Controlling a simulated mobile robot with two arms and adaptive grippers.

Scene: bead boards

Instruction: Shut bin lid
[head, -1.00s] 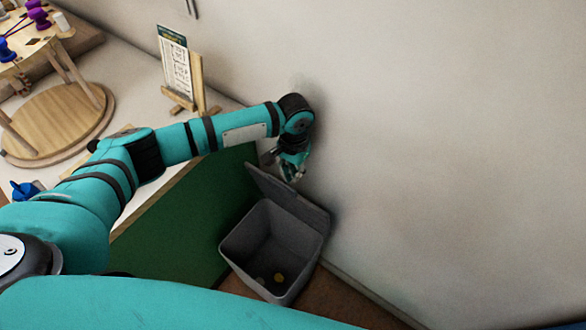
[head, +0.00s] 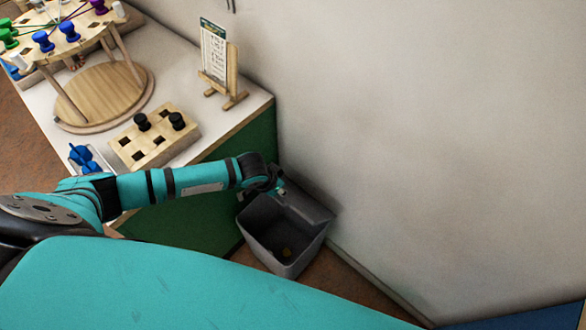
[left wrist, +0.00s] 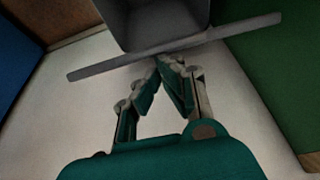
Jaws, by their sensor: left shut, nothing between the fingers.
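The grey bin (head: 266,238) stands on the floor between the green cabinet side and the wall. Its lid (head: 310,205) is open, raised at the bin's wall side. A small yellowish item lies inside the bin. My left gripper (head: 279,191) is at the left part of the raised lid in the head view. In the left wrist view, the lid (left wrist: 105,67) is seen nearly edge-on across the bin (left wrist: 158,22). The left fingertips (left wrist: 168,62) are together and empty, close to the lid's edge; I cannot tell whether they touch it. My right gripper is out of view.
The white tabletop (head: 200,152) above the green cabinet holds a wooden block with black pegs (head: 152,140), a card on an easel (head: 228,70) and a round wooden stand (head: 105,97). The pale wall (head: 430,130) bounds the bin closely.

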